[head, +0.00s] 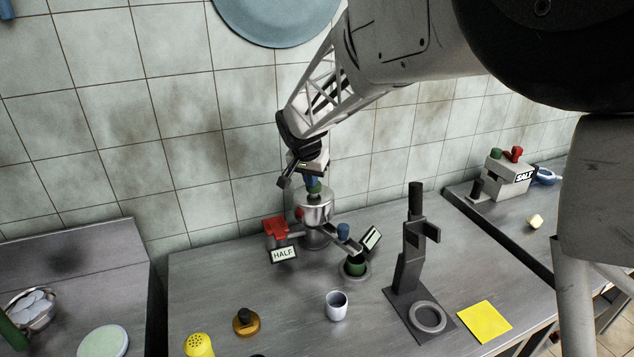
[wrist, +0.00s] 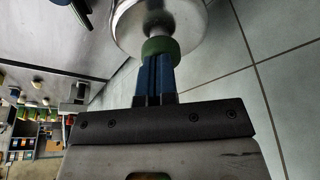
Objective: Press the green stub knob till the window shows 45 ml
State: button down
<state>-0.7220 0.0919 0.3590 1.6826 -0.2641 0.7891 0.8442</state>
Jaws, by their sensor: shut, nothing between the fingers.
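My gripper (head: 313,180) points down over the steel dispenser (head: 316,212), with its blue fingers shut and empty. The green stub knob (head: 314,190) is on top of the dispenser, right under the fingertips. In the wrist view, the shut fingers (wrist: 156,62) meet the green knob (wrist: 160,46), over the round steel body (wrist: 128,25). They look to be touching, but I cannot tell whether the knob is pressed down. A small tilted window (head: 371,238) stands right of the dispenser. Its reading is too small to make out.
A blue knob (head: 343,230) and a green-bodied piece (head: 355,267) are close on the right. A cup (head: 337,306) and a dark stand (head: 408,270) are in front.

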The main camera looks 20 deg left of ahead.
jog(key=shift+f, duration=0.2)
jog(key=shift+r, duration=1.65)
jog(key=shift+f, duration=0.25)
jog(key=shift+f, duration=1.4)
jog(key=shift+r, duration=1.6)
